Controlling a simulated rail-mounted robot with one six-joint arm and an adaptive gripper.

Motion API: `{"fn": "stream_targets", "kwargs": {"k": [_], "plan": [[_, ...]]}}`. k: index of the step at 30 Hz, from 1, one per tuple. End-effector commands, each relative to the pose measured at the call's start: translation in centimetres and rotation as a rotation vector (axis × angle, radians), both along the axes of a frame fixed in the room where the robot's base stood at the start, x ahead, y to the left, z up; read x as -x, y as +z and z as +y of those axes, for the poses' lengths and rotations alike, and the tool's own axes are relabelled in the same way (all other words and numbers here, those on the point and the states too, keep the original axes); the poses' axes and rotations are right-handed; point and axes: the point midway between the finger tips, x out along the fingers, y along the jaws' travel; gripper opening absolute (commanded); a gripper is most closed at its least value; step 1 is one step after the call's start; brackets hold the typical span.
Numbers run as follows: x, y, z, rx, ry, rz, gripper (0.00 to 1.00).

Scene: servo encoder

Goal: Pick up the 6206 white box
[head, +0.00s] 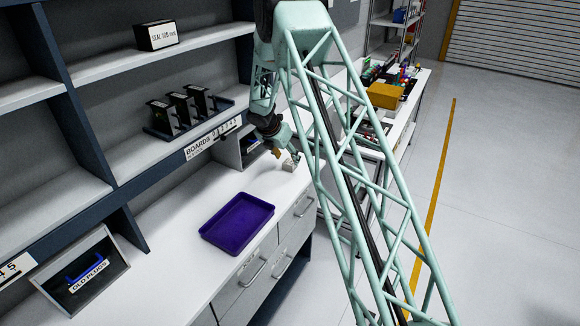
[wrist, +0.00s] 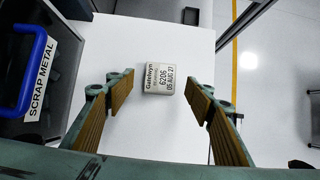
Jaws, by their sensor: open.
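The 6206 white box (wrist: 160,78) lies on the white counter, its printed label facing up in the wrist view. It reads 6206 with a date below. In the head view the small white box (head: 289,165) sits near the far end of the counter. My gripper (wrist: 166,95) is open, with one tan-padded finger on each side of the box and a gap to each. In the head view my gripper (head: 287,156) is right by the box, partly hidden by my arm. I cannot tell the exact height of the fingertips above the counter.
A bin labelled SCRAP METAL (wrist: 38,78) with a blue handle stands left of my gripper. A purple tray (head: 204,233) lies on the counter (head: 160,275). Shelves with boards (head: 182,112) rise behind. The counter's right edge is close to the box.

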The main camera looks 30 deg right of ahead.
Motion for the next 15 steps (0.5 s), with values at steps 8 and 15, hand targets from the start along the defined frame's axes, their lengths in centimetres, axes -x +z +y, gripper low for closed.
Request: {"fn": "stream_targets", "kwargs": {"k": [8,15], "plan": [[-0.3,-1.1,-0.6,0.000,0.000,0.001,0.49],[-0.8,-2.9,-1.6,0.000,-0.002,0.002,0.49]]}}
